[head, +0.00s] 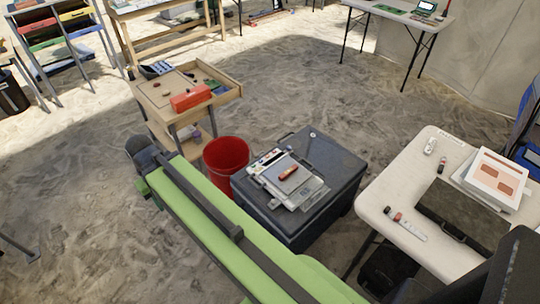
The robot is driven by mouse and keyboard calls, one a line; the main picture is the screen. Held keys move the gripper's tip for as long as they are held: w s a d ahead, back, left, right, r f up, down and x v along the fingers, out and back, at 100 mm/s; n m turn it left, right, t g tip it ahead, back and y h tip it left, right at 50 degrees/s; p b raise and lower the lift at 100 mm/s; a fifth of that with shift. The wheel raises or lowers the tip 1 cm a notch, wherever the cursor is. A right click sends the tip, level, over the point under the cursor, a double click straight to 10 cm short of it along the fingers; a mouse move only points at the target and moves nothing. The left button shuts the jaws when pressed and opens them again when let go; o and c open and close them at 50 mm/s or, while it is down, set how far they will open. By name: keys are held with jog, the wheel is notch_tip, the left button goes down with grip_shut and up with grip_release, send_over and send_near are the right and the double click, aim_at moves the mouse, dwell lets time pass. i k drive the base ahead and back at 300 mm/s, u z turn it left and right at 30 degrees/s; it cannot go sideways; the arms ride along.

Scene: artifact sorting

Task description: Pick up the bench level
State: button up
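I cannot tell for sure which object is the bench level. A small red-orange and dark object (288,173) lies on a grey device with a pale tray on top of the dark grey case (330,160). A larger red block (191,98) lies on the wooden cart's top. My green arm reaches across from the lower right to the upper left. My gripper (140,152), dark grey, shows at its far end, left of the red bucket and apart from both objects. Its fingers are not clear, and nothing is visibly held.
A red bucket (226,157) stands between the wooden cart (228,94) and the dark case. A white table (385,188) at the right holds a white box (496,178) and small items. Another table (395,14) stands at the back. Sandy floor is open behind the case.

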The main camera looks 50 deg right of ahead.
aim_at(291, 170)
jog(key=z, duration=1.55)
